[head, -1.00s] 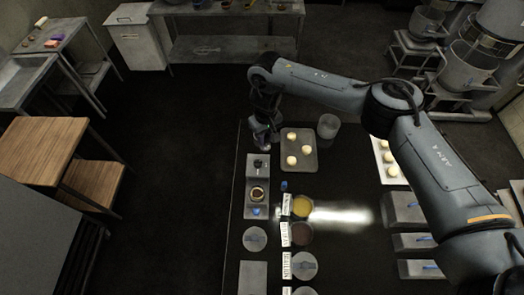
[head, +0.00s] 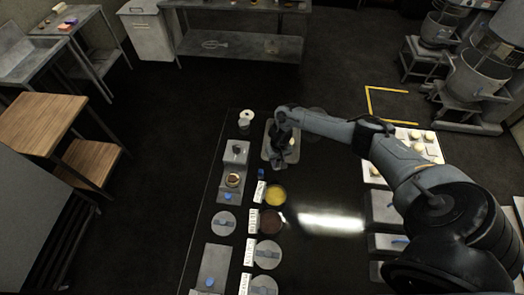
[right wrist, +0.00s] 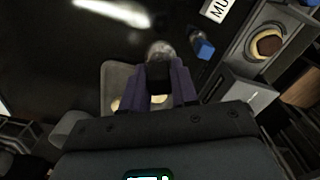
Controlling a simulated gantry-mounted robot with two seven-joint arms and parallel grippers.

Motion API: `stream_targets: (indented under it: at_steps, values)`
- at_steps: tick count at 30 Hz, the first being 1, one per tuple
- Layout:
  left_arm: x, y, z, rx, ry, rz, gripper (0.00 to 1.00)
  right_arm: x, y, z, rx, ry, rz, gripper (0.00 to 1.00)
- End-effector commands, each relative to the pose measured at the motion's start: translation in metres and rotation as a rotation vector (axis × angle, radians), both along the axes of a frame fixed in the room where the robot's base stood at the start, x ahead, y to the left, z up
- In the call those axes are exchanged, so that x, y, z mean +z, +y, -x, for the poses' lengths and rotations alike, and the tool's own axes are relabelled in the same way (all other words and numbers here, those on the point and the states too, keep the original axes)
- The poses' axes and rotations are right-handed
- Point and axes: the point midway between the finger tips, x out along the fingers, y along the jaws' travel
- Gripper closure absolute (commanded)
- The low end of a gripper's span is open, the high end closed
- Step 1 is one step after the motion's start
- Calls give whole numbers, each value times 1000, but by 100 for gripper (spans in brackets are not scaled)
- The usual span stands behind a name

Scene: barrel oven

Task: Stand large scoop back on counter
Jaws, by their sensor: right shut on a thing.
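My right gripper (head: 287,152) is over the grey tray (head: 268,157) in the head view, its arm coming in from the right. A rounded, shiny metal piece (right wrist: 160,50), apparently the large scoop, shows just beyond the fingertips. Most of the scoop is hidden by the fingers, and its exact tilt cannot be told. The scoop appears held above the dark counter (head: 225,165). My left gripper is not in view.
The tray with pale dough balls lies under the gripper. A scale with a bowl (head: 233,181), a blue item (head: 261,173), a yellow-filled tub (head: 275,195) and a brown-filled tub (head: 272,222) stand nearby. A white-topped container (head: 246,118) stands at the back left.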

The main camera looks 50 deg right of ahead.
Motion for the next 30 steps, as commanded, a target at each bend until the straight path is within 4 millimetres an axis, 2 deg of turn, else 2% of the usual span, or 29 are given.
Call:
stream_targets:
  at_steps: [3,7,14,30]
  values:
    - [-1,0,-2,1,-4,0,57,-12,-1,15,0,1,0,98]
    - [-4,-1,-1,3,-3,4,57,-19,-1,21,0,-1,-1,98]
    - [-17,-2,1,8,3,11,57,-31,-1,22,0,-1,0,98]
    - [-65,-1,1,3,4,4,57,-71,-1,22,1,-1,0,98]
